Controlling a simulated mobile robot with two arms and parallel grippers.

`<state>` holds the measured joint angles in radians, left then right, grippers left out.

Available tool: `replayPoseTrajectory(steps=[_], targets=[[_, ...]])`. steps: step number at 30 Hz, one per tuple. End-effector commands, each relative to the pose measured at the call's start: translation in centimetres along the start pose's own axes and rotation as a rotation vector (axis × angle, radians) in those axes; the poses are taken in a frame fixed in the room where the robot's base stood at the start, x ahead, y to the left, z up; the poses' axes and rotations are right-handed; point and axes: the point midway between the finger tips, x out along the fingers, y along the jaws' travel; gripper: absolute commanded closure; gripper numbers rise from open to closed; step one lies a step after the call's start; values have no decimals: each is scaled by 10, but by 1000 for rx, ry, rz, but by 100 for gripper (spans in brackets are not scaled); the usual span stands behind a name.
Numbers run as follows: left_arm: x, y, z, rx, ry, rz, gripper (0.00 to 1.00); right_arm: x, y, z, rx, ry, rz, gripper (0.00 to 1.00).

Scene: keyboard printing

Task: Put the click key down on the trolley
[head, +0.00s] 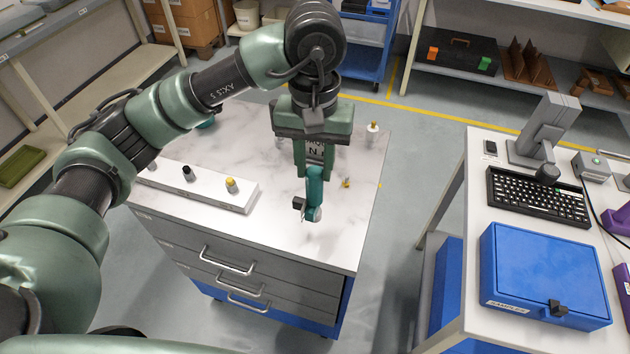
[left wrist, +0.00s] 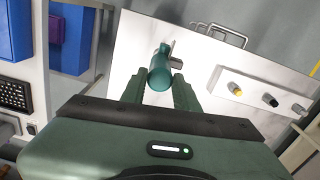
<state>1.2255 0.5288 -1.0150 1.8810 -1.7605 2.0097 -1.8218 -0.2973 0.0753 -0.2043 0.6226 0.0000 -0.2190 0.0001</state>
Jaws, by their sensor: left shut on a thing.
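The click key (head: 314,192) is a teal handle with a small dark block at its side and a grey end. My left gripper (head: 314,170) is shut on it and points down over the trolley (head: 330,245), which has a white marbled top and grey drawers. In the left wrist view the click key (left wrist: 160,68) sits between the fingertips of the left gripper (left wrist: 158,84). I cannot tell whether its lower end touches the top. My right gripper is not in view.
A white strip (head: 208,188) with several knobs lies on the trolley, left of the click key. The trolley's front right top is clear. A blue box (head: 545,275) stands on the right table.

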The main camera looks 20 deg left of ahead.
Motion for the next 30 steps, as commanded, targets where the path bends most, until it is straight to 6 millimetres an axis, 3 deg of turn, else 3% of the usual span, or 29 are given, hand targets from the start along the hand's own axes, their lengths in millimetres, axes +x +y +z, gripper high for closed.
replayPoseTrajectory(steps=[13, 27, 28, 30], targets=[[49, 0, 0, -1, -1, 0, 100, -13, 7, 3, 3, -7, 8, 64], [58, 0, -1, -1, 3, 0, 100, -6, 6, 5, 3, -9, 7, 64], [57, 0, -1, -1, 2, 0, 64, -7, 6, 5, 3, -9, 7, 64], [57, 0, -1, -1, 2, 0, 48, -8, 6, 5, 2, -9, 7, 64]])
